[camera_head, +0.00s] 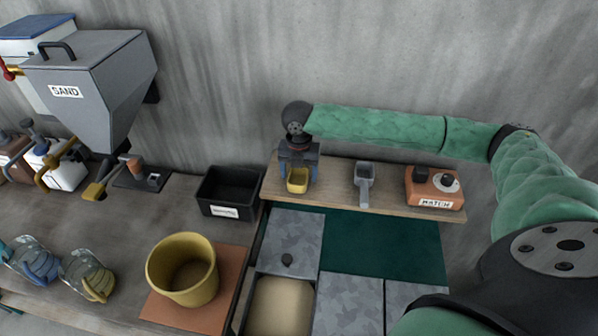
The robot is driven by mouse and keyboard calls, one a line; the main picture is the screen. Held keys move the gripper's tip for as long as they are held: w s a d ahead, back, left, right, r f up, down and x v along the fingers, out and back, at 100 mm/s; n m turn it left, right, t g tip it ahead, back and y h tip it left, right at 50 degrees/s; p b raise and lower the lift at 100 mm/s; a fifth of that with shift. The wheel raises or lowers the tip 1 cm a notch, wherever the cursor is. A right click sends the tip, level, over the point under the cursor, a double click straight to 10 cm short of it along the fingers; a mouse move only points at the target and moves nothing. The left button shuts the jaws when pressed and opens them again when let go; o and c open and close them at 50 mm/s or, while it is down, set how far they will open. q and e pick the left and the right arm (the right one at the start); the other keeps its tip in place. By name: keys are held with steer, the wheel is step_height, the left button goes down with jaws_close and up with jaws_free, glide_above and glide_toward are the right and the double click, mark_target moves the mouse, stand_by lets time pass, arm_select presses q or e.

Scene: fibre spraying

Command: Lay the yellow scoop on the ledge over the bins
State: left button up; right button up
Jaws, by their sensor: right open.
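The yellow scoop (297,182) is at the left end of the wooden ledge (333,194) over the bins, and it appears to rest there. My right gripper (298,165) is directly above and behind the scoop, pointing down with its jaws open. Its fingers are close to the scoop's sides; I cannot tell whether they touch. The scoop's handle is hidden by the gripper. Below the ledge are bins with grey lids (292,240) and one open bin of pale material (278,305). My left gripper is not in view.
A grey scoop (364,184) and an orange timer-like box (434,188) share the ledge. A black tray (229,193) stands left of it. A yellow bucket (183,271) sits on an orange mat (222,300). A grey sand hopper (92,85) hangs at the upper left.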

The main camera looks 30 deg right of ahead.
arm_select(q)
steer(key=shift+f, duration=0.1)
arm_select(e)
steer(key=shift+r, duration=0.15)
steer(key=shift+r+b, duration=0.3)
steer(key=shift+b, duration=0.15)
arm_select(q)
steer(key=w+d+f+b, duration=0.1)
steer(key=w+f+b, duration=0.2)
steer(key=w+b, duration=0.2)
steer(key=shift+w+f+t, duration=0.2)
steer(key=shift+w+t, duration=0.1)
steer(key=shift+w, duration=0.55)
arm_select(e)
step_height(320, 180, up, 11)
steer(key=shift+r, duration=0.2)
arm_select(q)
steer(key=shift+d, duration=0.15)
arm_select(e)
steer(key=shift+f, duration=0.1)
